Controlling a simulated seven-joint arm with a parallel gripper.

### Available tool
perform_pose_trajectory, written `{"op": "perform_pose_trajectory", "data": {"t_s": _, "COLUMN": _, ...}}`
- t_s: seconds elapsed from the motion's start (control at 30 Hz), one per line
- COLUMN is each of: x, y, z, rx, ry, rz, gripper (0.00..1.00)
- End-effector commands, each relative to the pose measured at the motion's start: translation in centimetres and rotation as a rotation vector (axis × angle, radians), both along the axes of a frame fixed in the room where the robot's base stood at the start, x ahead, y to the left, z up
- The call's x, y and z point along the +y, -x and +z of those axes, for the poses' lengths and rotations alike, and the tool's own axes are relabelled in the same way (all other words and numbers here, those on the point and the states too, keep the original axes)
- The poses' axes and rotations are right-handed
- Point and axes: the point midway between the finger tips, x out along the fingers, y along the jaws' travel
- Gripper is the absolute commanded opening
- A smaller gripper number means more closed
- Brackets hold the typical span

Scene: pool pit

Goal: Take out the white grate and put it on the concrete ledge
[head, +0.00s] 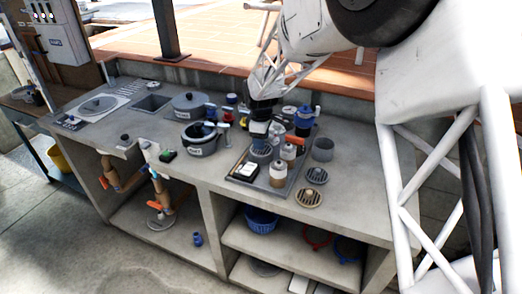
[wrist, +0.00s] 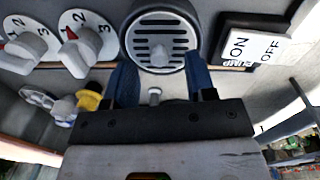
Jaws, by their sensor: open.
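My gripper (wrist: 160,66) is open, with one blue finger at each side of the grate's near part. Whether the fingers touch it I cannot tell.
Two numbered dials (wrist: 28,44) are left of the grate, and a black-and-white ON/OFF switch (wrist: 254,46) is right. Two other round grates (head: 308,198) lie right of the tray.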

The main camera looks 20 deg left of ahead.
Motion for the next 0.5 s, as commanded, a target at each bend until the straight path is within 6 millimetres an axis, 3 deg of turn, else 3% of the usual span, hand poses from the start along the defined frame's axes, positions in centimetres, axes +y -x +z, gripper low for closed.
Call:
{"op": "perform_pose_trajectory", "data": {"t_s": 0.2, "x": 0.0, "y": -0.1, "z": -1.8, "rx": 0.0, "ry": 0.0, "rz": 0.0, "gripper": 0.51}}
{"op": "perform_pose_trajectory", "data": {"t_s": 0.5, "x": 0.0, "y": -0.1, "z": -2.0, "rx": 0.0, "ry": 0.0, "rz": 0.0, "gripper": 0.51}}
